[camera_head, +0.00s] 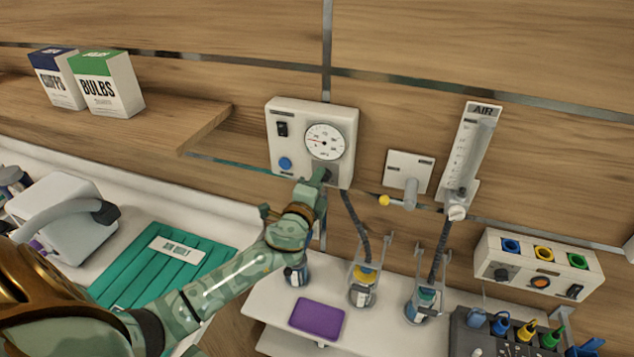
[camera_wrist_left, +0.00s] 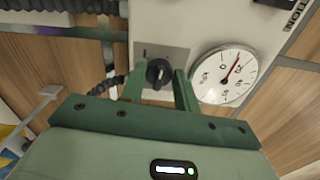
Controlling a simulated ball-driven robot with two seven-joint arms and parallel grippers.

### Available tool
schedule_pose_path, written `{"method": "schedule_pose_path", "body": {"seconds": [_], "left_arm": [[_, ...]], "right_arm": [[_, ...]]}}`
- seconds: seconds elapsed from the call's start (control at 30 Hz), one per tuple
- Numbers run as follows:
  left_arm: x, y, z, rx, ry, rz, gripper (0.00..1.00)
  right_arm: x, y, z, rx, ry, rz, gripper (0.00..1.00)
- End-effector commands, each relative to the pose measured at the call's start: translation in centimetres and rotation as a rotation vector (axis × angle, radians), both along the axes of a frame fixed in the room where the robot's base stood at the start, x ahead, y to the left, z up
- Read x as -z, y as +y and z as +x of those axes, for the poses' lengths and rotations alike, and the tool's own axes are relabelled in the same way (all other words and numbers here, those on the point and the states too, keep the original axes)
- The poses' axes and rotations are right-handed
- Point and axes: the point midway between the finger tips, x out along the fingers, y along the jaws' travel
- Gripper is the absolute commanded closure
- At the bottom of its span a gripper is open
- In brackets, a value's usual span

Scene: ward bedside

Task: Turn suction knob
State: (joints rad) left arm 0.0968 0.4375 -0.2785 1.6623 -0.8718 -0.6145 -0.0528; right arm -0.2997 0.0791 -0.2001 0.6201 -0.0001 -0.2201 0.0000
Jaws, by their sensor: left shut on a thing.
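The suction unit (camera_head: 292,155) is a white box on the wall rail with a round gauge (camera_head: 325,142), a black switch (camera_head: 282,129) and a blue button (camera_head: 285,164). Its dark knob (camera_wrist_left: 158,73) sits on a grey plate beside the gauge in the left wrist view; in the head view my gripper largely hides it. My left gripper (camera_head: 319,178) reaches the lower right corner of the unit. Its two green fingers stand on either side of the knob and are shut on it. The gauge also shows in the left wrist view (camera_wrist_left: 224,76), with a red needle. My right gripper is not in view.
A dark corrugated hose (camera_head: 355,217) hangs just below the unit. A white wall plate (camera_head: 408,172) with a yellow-tipped part and an AIR flowmeter (camera_head: 470,150) are to the right. A wooden shelf (camera_head: 190,125) with two boxes is left. Jars and a purple pad (camera_head: 317,318) are below.

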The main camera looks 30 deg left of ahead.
Motion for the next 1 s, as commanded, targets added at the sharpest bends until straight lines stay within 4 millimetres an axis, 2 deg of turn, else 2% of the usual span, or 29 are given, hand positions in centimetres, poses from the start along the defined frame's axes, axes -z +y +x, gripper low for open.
{"method": "schedule_pose_path", "body": {"seconds": [0.13,0.17,0.2,0.23,0.53,0.67,0.77,1.0], "left_arm": [[0.1,-0.1,0.0,0.002,0.002,-0.002,0.92],[0.1,-0.1,0.0,0.002,0.002,-0.002,0.66],[0.1,-0.1,0.0,0.002,0.002,-0.002,0.55],[0.1,-0.1,0.0,0.002,0.002,-0.002,0.48],[0.1,-0.1,-0.1,0.001,0.002,-0.002,0.48],[0.2,-0.4,-1.3,0.002,0.003,-0.003,0.48],[0.3,-0.9,-3.3,0.002,0.003,-0.005,0.48],[0.5,-2.5,-9.8,0.002,0.004,-0.005,0.48]], "right_arm": [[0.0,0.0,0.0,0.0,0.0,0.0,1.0],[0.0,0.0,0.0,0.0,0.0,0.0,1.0],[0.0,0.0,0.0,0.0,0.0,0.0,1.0],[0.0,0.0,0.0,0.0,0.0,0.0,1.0],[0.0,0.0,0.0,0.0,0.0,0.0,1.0],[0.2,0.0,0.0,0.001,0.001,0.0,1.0],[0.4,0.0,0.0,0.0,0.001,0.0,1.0],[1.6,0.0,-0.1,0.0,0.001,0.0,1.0]]}}
